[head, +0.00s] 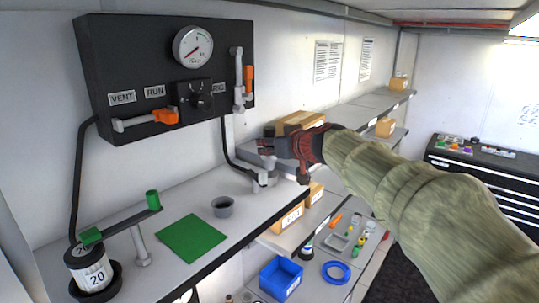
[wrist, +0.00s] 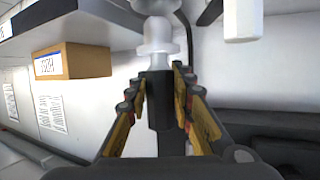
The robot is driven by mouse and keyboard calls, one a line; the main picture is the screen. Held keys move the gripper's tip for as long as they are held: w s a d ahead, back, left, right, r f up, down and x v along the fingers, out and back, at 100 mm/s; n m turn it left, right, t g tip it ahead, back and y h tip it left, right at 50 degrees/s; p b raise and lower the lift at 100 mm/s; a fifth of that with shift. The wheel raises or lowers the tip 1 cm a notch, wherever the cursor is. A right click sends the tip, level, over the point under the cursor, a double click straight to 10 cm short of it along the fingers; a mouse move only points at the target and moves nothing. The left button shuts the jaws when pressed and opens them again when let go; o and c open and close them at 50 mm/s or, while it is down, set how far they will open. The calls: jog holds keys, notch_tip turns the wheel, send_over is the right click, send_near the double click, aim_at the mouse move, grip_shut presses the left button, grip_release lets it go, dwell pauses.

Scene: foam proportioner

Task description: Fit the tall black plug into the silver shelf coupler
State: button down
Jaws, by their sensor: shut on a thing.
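My gripper (head: 268,148) is at the right end of the white shelf, close above the silver shelf coupler (head: 264,180). In the wrist view my gripper (wrist: 163,85) has its yellow-padded fingers closed around a black piece, which looks like the tall black plug (wrist: 158,88). A pale grey stepped fitting (wrist: 158,42) stands straight ahead of the black piece, in line with it. They overlap in this view, and I cannot tell whether they are joined or apart. The plug is not clearly visible in the head view.
A black panel (head: 150,65) with a gauge and orange-handled valves is on the wall above the shelf. A black hose (head: 228,150) runs down near the coupler. A cardboard box (wrist: 75,62) is left in the wrist view.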

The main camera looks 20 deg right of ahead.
jog(key=shift+f, duration=1.4)
jog(key=shift+w, duration=0.1)
jog(key=c, duration=1.5)
grip_release()
jog(key=shift+c, duration=0.2)
jog(key=b+v, duration=0.4)
jog(key=v, duration=0.8)
jog(key=s+a+f+g, duration=0.2)
jog(key=s+a+f, duration=0.1)
jog(key=s+f, duration=0.35)
jog(key=s+a+f+g, duration=0.2)
jog(key=s+a+f, duration=0.1)
jog(key=s+f, duration=0.35)
jog(key=s+d+f+m+g+h, duration=0.2)
jog(key=s+d+f+g+h, duration=0.1)
jog(key=s+f, duration=1.2)
jog(key=shift+s+f+m+g, duration=0.4)
jog(key=shift+s+g, duration=0.1)
jog(key=shift+s, duration=0.5)
jog(key=shift+d, duration=0.15)
